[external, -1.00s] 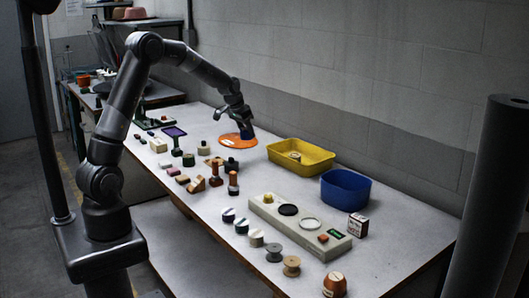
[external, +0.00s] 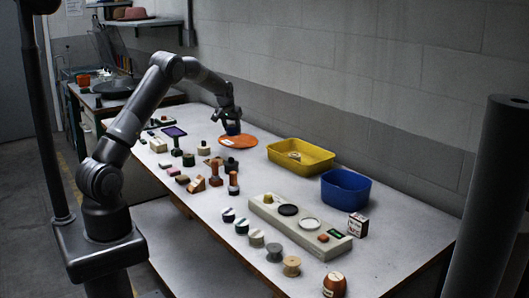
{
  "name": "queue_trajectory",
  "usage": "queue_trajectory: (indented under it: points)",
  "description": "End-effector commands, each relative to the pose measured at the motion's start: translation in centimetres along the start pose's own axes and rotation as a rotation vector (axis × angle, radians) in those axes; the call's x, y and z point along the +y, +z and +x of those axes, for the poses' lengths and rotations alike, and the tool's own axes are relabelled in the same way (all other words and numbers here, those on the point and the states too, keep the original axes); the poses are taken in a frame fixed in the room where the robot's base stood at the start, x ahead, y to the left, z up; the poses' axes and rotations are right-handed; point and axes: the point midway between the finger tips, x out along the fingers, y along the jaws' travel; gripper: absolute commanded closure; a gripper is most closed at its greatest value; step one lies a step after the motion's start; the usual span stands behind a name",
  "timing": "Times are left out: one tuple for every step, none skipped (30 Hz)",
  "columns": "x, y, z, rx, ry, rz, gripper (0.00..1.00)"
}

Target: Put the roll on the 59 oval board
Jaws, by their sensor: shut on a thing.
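The oval board (external: 243,143) is a flat orange oval lying on the table near its back edge, with a small pale label toward its left side. My gripper (external: 231,121) points down over the far left part of the board. It is shut on a small dark blue roll (external: 232,129). The roll overlaps the board's far edge in this view. I cannot tell whether it touches the board or hangs just above it. The fingers are small and partly hidden by the gripper body.
A yellow bin (external: 301,160) and a blue bin (external: 346,193) stand right of the board. Several stamps and blocks lie in front of it. A purple-topped item (external: 174,132) sits to the left.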

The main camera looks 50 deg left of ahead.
Motion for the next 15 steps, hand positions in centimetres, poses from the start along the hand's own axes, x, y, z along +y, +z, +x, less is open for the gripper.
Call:
queue_trajectory:
  points:
    - [-0.7,-0.3,0.7,0.0,0.0,-0.003,0.74]
    - [-1.0,-0.5,1.0,0.0,0.0,-0.002,0.74]
    - [-1.2,-0.6,1.3,0.0,0.0,-0.001,0.74]
    - [-1.4,-0.7,1.4,0.001,0.0,-0.001,0.74]
    - [-1.6,-0.8,1.6,0.001,0.0,-0.001,0.74]
    - [-1.7,-0.8,1.7,0.001,0.001,-0.001,0.74]
    - [-1.7,-0.8,1.8,0.001,0.001,0.0,0.74]
    - [-1.7,-0.7,2.0,0.0,0.001,0.0,0.74]
    - [-1.7,-0.6,2.3,-0.001,0.0,0.0,0.74]
    - [-1.7,-0.4,2.6,-0.002,0.0,0.0,0.74]
    - [-1.7,-0.2,3.0,-0.003,0.0,0.0,0.74]
    - [-1.7,0.0,3.6,-0.003,0.0,0.001,0.74]
    - [-1.7,0.2,4.0,-0.002,0.0,0.001,0.74]
    - [-1.7,0.4,4.5,-0.003,0.0,0.001,0.74]
    - [-1.7,0.6,5.0,-0.003,0.0,0.001,0.74]
